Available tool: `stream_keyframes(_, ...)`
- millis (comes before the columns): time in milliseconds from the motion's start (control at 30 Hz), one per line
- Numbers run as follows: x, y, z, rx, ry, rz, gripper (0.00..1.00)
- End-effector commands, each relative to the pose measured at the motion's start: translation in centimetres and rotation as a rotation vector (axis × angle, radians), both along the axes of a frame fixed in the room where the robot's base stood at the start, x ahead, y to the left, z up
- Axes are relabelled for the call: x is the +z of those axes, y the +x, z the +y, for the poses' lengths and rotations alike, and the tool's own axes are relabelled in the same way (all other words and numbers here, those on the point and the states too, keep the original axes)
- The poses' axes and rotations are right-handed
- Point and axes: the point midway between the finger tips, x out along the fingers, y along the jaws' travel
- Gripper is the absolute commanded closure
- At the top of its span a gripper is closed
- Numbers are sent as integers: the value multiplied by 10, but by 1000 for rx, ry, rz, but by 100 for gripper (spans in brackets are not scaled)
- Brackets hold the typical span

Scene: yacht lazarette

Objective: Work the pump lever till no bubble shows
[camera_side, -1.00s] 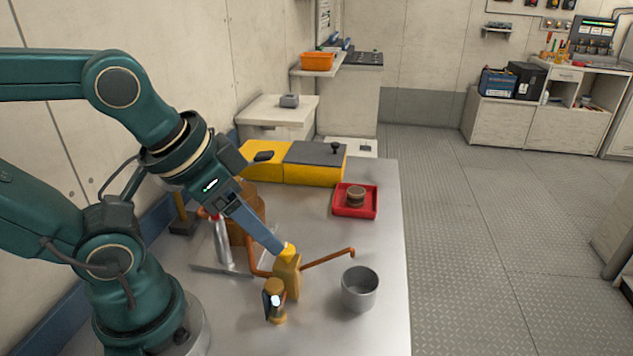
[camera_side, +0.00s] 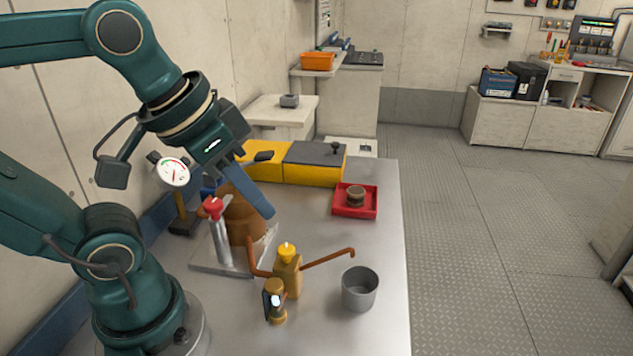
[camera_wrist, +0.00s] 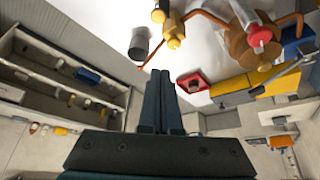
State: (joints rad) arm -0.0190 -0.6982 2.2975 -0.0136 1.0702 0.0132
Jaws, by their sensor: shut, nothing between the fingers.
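My gripper (camera_side: 265,213) is shut and empty, its blue fingers hanging above the bench near the copper-brown pump body (camera_side: 243,222). Its fingers also show together in the wrist view (camera_wrist: 160,76). A silver lever (camera_side: 221,240) with a red knob (camera_side: 213,207) stands beside the pump body, apart from my fingers. A brass block (camera_side: 287,278) with a yellow cap (camera_side: 287,252) stands in front. Next to it is a brass fitting (camera_side: 275,312) with a small bright round glass (camera_side: 276,300). I cannot tell whether a bubble shows in it.
A copper pipe (camera_side: 328,259) runs right from the brass block, its end near a grey cup (camera_side: 360,302). A round gauge (camera_side: 173,172) stands behind the lever. A red tray (camera_side: 356,213) and a yellow case (camera_side: 313,172) lie farther back. The bench's right edge is clear.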

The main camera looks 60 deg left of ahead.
Motion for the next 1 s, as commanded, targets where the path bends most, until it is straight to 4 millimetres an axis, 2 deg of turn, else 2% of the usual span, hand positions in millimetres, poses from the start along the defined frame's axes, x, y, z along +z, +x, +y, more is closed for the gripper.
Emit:
stream_keyframes(33, 12, 8, 3, 20, -3, 0, 100)
stream_keyframes(200, 46, 29, 18, 96, -14, 16, 100)
stream_keyframes(500, 90, 68, 61, 259, -35, 50, 100)
stream_keyframes(667, 104, 86, 95, 360, -51, 69, 100)
stream_keyframes(800, 110, 98, 132, 459, -66, 86, 100)
stream_keyframes(1000, 106, 105, 192, 607, -90, 109, 100)
